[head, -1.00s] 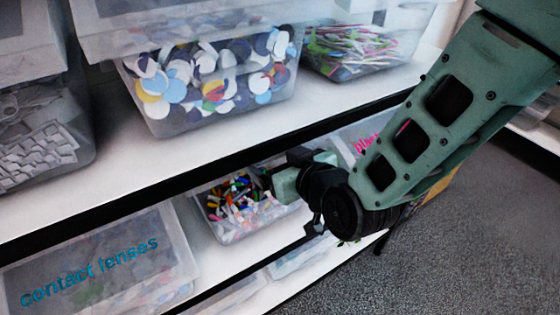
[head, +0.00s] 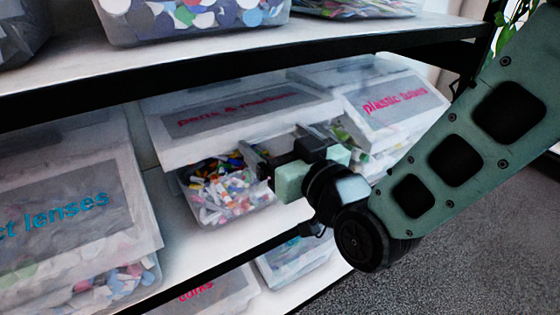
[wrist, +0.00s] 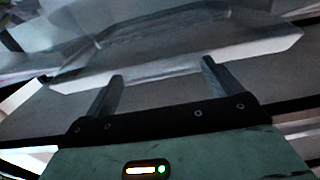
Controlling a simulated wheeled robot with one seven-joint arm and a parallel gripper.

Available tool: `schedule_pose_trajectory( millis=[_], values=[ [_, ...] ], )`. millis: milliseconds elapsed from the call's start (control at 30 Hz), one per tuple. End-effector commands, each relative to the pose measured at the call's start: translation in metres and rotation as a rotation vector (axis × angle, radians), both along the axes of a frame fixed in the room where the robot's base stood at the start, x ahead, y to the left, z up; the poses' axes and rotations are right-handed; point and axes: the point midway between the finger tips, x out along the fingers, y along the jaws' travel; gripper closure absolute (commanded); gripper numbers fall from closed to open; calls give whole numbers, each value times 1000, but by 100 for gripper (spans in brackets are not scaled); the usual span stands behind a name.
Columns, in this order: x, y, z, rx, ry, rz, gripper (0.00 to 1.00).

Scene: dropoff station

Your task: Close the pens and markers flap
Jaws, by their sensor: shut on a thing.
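The pens and markers flap (head: 245,107) is a pale panel with a grey label and pink lettering on the lower shelf. It is raised, leaving the front of its bin open. The clear bin (head: 235,213) below shows many coloured pens and markers (head: 222,180). My gripper (head: 268,168) is at the bin's right front, below the flap's lettering. In the wrist view its two fingers (wrist: 162,76) stand apart at a translucent plastic edge (wrist: 190,58). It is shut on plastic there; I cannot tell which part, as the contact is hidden.
The plastic tubes bin (head: 400,105) stands close on the right, partly behind my arm. The contact lenses bin (head: 65,215) is on the left, its flap down. The upper shelf edge (head: 180,77) runs above. More bins (head: 215,290) sit below. Open floor (head: 460,240) is at right.

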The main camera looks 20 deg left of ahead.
Motion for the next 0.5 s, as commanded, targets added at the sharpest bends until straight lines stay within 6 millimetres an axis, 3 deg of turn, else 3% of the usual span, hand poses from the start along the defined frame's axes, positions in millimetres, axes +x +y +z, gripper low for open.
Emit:
schedule_pose_trajectory(
  millis=[33,500],
  values=[
    [1,0,-18,19,-15,-1,50],
    [5,5,-65,181,-150,-1,50]
  ],
)
